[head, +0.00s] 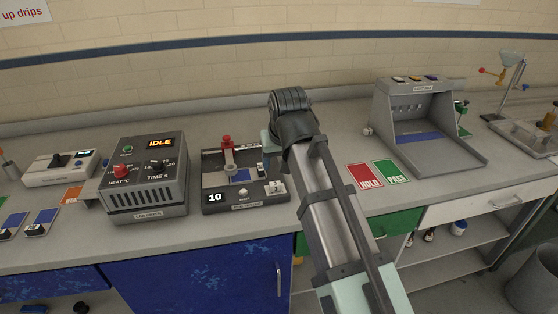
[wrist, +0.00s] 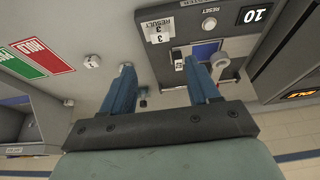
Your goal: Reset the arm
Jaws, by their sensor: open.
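The tester (head: 245,207) stands mid-bench, with a dark base, a counter reading 10 and a white reset button (head: 243,192). Its small arm, topped by a red knob (head: 227,141), stands over a blue patch. My gripper (head: 266,140) is at the tester's right side, mostly hidden behind my own wrist in the head view. In the wrist view my gripper (wrist: 162,75) is open, its two blue fingers apart with nothing held. The view is upside down there; the tester's reset button (wrist: 209,23) and result cards (wrist: 158,31) lie beyond the fingers.
A grey dryer (head: 147,180) reading IDLE stands close left of the tester. Red HOLD (head: 365,176) and green PASS (head: 392,173) mats lie to the right, before a grey light box (head: 425,120). A white instrument (head: 60,167) stands far left.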

